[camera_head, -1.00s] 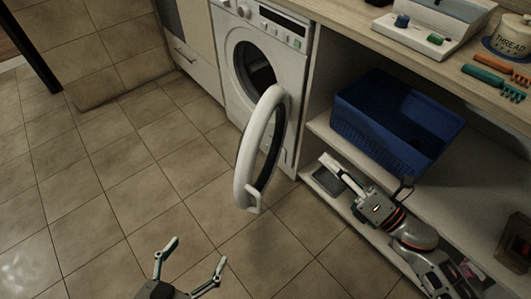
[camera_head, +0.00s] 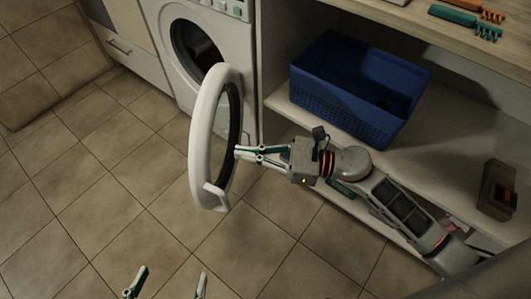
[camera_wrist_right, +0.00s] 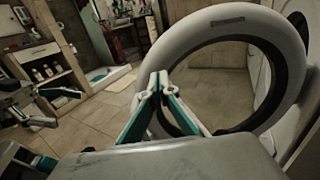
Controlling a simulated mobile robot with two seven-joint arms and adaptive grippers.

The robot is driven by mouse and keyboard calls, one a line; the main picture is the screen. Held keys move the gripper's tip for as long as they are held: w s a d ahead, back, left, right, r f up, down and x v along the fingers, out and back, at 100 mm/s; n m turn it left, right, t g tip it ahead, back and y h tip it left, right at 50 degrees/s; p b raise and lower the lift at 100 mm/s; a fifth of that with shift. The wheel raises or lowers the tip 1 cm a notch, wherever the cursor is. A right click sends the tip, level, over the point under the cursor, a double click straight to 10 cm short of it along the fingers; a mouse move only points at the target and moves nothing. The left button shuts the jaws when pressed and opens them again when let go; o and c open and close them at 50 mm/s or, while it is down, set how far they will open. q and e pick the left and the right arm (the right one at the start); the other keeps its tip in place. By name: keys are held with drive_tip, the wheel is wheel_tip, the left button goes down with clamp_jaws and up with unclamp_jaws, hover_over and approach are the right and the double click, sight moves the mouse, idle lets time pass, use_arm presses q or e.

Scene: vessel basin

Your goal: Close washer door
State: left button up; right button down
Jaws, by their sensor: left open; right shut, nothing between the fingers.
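The white washer (camera_head: 168,33) stands at the upper middle of the head view, its round opening (camera_head: 196,48) dark and uncovered. Its ring-shaped door (camera_head: 204,128) stands wide open, swung out over the floor, with a handle tab at its lower edge. My right gripper (camera_head: 238,153) is shut and empty, its tips close to the door's inner side; I cannot tell whether they touch. In the right wrist view the shut fingertips (camera_wrist_right: 154,82) appear in front of the door ring (camera_wrist_right: 186,42). My left gripper (camera_head: 168,284) is open and empty at the bottom of the head view, over the floor.
A blue basket (camera_head: 345,95) sits on the shelf right of the washer, behind my right arm. A dark box (camera_head: 497,190) stands further right on the shelf. Green and orange combs (camera_head: 465,20) lie on the counter. The tiled floor (camera_head: 90,200) left of the door is clear.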

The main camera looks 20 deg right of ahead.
sight(210, 148)
drive_tip(key=x, duration=0.5)
drive_tip(key=shift+w+a, duration=0.1)
drive_tip(key=shift+a, duration=0.2)
drive_tip(key=shift+w+a, duration=0.1)
